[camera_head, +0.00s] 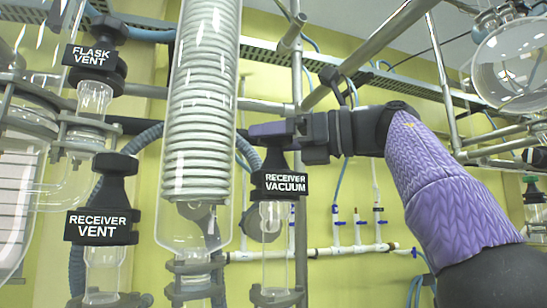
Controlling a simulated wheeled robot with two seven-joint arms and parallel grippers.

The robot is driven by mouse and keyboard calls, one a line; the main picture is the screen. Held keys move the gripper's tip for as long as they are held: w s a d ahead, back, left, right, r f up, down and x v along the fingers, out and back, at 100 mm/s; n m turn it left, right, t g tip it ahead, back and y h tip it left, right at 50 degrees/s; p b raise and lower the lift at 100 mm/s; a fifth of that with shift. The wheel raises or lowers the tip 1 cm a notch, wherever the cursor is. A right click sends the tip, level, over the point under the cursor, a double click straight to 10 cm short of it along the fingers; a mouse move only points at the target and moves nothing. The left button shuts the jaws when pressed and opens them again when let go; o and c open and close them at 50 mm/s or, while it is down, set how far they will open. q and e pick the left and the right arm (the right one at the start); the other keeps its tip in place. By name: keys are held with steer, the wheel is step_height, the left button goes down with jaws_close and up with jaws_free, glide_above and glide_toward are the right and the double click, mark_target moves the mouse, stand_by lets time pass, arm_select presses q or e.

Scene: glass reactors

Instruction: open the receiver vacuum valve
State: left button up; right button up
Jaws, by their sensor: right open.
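The receiver vacuum valve (285,183) is a black cap with a white-lettered label on a clear glass stem, right of the coiled condenser. My right gripper (268,132) comes in from the right, level with the top of this valve, just above its label. Its fingers point left and are open around or in front of the valve's knob. The knob is mostly hidden by the gripper, so I cannot tell whether they touch. My left gripper is not in view.
The tall glass condenser (203,100) stands close left of the gripper. The receiver vent valve (103,215) and flask vent valve (93,62) are further left. Metal rods and a round glass flask (512,65) are at the upper right. A white pipe (320,252) runs along the yellow wall.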

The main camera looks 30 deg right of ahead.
steer(key=c, duration=1)
steer(key=shift+r+p, duration=0.2)
steer(key=shift+p, duration=0.25)
steer(key=shift+c, duration=0.2)
steer(key=n+g+y+p, duration=0.2)
steer(key=g+p, duration=0.1)
steer(key=p, duration=0.2)
steer(key=n+g+y+p, duration=0.2)
steer(key=n+g+p, duration=0.1)
steer(key=p, duration=0.3)
steer(key=n+g+y+p, duration=0.2)
steer(key=n+g+p, duration=0.1)
steer(key=g+p, duration=0.1)
steer(key=shift+d+r+g+p, duration=0.1)
steer(key=shift+g+p, duration=0.2)
steer(key=shift+p, duration=0.45)
steer(key=shift+n+g+p, duration=0.3)
steer(key=shift+p, duration=0.05)
steer(key=shift+f, duration=0.25)
steer(key=o, duration=1)
steer(key=shift+o, duration=0.2)
